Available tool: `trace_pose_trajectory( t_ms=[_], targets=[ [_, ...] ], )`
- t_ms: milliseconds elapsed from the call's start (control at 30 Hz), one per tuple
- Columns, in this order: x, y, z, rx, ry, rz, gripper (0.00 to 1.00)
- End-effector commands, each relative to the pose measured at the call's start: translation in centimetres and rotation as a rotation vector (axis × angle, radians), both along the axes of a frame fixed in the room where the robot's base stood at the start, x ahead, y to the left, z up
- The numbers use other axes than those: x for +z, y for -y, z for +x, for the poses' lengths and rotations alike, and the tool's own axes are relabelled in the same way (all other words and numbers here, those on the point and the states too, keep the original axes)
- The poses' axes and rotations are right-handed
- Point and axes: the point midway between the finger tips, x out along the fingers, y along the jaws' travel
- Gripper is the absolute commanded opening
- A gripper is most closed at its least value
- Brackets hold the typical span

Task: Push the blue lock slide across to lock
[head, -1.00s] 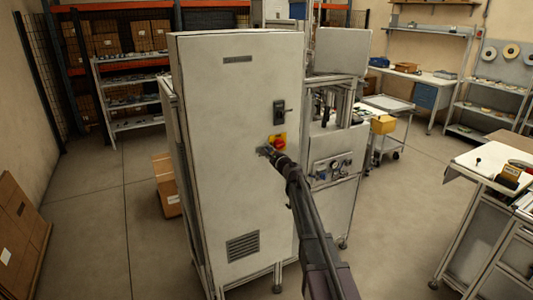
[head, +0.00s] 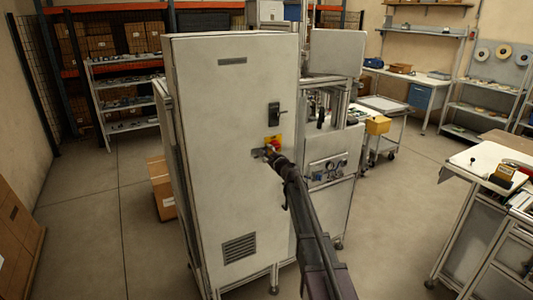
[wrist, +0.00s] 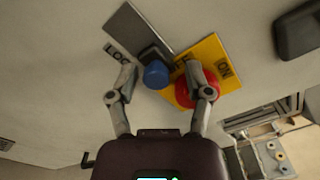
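The blue lock slide shows as a round blue knob (wrist: 156,74) on a dark block in the wrist view. It sits at the lower right end of a grey plate (wrist: 136,32), near a label that reads "LOC", partly hidden. A yellow plate (wrist: 212,55) with a red rotary knob (wrist: 190,92) and OFF and ON marks lies right beside it. My gripper (wrist: 160,70) is open, with one finger on each side of the blue knob. I cannot tell if either finger touches it. In the head view my gripper (head: 265,152) is at the cabinet front and hides the slide.
The tall white cabinet (head: 215,130) also carries a black handle (head: 274,113) above the yellow plate and a vent (head: 240,248) low down. A gauge panel (head: 327,169) is to the right. Open floor (head: 400,210) lies between the cabinet and the right-hand bench (head: 480,160).

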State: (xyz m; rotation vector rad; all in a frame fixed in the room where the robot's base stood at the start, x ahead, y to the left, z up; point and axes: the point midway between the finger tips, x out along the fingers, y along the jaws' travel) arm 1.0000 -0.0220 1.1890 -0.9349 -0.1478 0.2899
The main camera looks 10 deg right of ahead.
Motion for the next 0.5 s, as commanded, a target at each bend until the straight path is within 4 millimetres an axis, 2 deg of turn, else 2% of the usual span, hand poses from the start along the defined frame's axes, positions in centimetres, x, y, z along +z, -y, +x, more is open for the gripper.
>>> trace_pose_trajectory(
  t_ms=[267, 500],
  targets=[
    [0.0, 0.7, -2.6, -0.001, -0.001, 0.0, 0.64],
    [0.0, 1.9, -6.3, -0.001, 0.0, 0.0, 0.64]
  ],
)
